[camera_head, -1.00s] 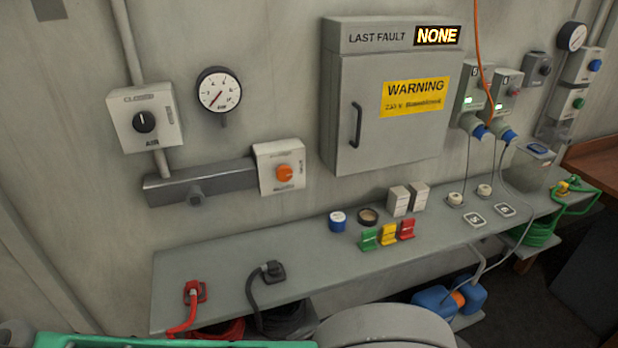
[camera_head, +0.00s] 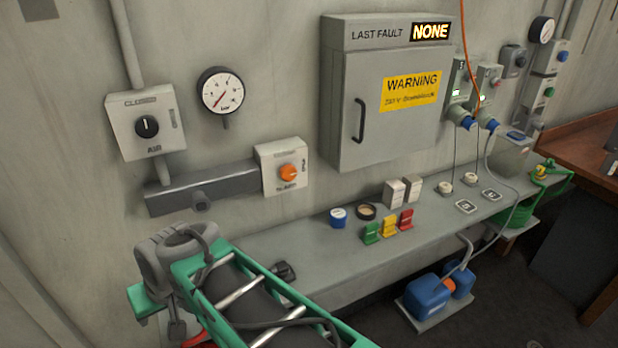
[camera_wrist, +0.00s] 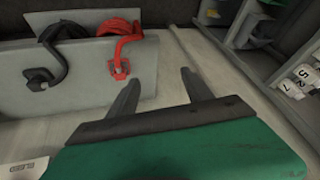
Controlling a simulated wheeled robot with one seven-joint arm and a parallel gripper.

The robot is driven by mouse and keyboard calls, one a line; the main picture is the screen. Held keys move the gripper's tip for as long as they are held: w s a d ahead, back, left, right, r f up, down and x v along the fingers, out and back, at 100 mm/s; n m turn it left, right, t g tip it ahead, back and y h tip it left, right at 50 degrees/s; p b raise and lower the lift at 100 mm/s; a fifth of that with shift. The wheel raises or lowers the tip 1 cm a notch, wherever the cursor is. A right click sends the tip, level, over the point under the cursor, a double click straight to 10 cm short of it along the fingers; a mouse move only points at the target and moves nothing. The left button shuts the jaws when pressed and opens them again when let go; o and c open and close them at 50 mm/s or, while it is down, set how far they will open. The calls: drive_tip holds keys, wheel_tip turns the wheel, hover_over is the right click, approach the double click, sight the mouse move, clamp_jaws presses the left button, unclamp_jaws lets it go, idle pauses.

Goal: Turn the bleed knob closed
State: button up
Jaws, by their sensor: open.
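The bleed knob (camera_head: 289,173) is an orange knob on a white plate (camera_head: 268,156) at the right end of a dark grey block on the wall. Small print on the plate is too blurred to read fully in the head view. In the wrist view, the corner of a white plate (camera_wrist: 25,172) with small lettering shows at the lower left; the knob itself is outside that view. My gripper (camera_wrist: 158,77) is open and empty, its two dark fingers apart. In the head view, my arm is at the lower left, below the knob, and the fingers cannot be made out.
A black AIR knob (camera_head: 147,126) and a pressure gauge (camera_head: 222,90) are on the wall nearby. A grey cabinet (camera_head: 370,120) stands to the right. The bench (camera_head: 330,262) below carries coloured clips (camera_head: 388,228). Red (camera_wrist: 121,66) and black (camera_wrist: 40,80) plugs show in the wrist view.

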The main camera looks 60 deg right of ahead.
drive_tip(key=shift+o, duration=0.6)
drive_tip(key=w+d+f+m+t+b, duration=0.1)
drive_tip(key=w+d+f+m+t, duration=0.2)
drive_tip(key=w+d+m, duration=0.3)
drive_tip(key=d, duration=0.3)
drive_tip(key=shift+d+m, duration=0.15)
drive_tip(key=shift+m, duration=0.25)
drive_tip(key=m+t+h+b, duration=0.1)
drive_tip(key=m+t+h, duration=0.75)
drive_tip(key=m, duration=1.25)
approach(289, 175)
drive_tip(key=w+g+h, duration=0.1)
drive_tip(key=w+g, duration=0.1)
drive_tip(key=shift+t, duration=0.35)
drive_tip(key=x, duration=0.2)
drive_tip(key=p+x, duration=0.1)
drive_tip(key=x, duration=0.1)
drive_tip(key=r+x, duration=0.1)
drive_tip(key=x, duration=0.2)
drive_tip(key=shift+d, duration=0.1)
drive_tip(key=shift+w+d+f, duration=0.15)
drive_tip(key=shift+w, duration=0.05)
drive_tip(key=shift+c, duration=0.5)
